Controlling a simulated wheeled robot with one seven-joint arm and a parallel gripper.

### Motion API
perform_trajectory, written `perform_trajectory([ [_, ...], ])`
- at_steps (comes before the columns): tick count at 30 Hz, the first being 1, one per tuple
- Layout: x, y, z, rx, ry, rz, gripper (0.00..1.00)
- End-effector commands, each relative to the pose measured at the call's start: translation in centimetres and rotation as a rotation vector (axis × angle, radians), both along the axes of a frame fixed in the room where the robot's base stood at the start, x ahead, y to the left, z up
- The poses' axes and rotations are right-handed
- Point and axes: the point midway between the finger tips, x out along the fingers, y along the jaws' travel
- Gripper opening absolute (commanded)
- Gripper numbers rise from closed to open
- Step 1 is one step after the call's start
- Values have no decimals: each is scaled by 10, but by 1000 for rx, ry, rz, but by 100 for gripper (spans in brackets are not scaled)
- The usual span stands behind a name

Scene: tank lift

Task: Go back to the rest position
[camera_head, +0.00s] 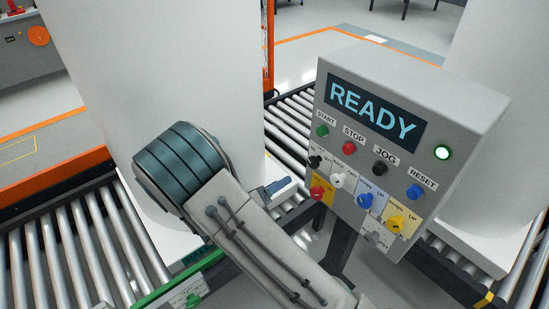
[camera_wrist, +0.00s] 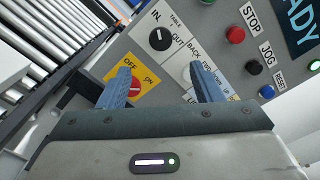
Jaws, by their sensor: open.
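My gripper (camera_wrist: 162,88) is open and empty in the wrist view, its two blue fingers apart in front of the control panel. In the head view my arm reaches up from the bottom and hides most of the gripper; a blue finger shows just left of the panel. The grey control panel (camera_head: 480,100) has a display (camera_head: 372,112) reading READY and a lit green lamp (camera_head: 442,153). The left finger overlaps the yellow OFF/ON plate with its red knob (camera_wrist: 134,84) in the wrist view. The black IN/OUT knob (camera_wrist: 159,39) shows between and beyond the fingers. I cannot tell whether a finger touches the panel.
Roller conveyors (camera_head: 85,250) run at the left and behind the panel. Large white cylinders (camera_head: 160,70) stand behind my arm and at the right. An orange rail (camera_head: 55,172) edges the left conveyor.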

Motion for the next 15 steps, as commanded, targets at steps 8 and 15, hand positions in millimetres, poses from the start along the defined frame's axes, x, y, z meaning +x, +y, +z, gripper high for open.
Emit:
perform_trajectory([
  [8, -3, -13, 7, 63, -28, -56, 59],
  [15, -35, -70, 36, 406, -212, -365, 59],
])
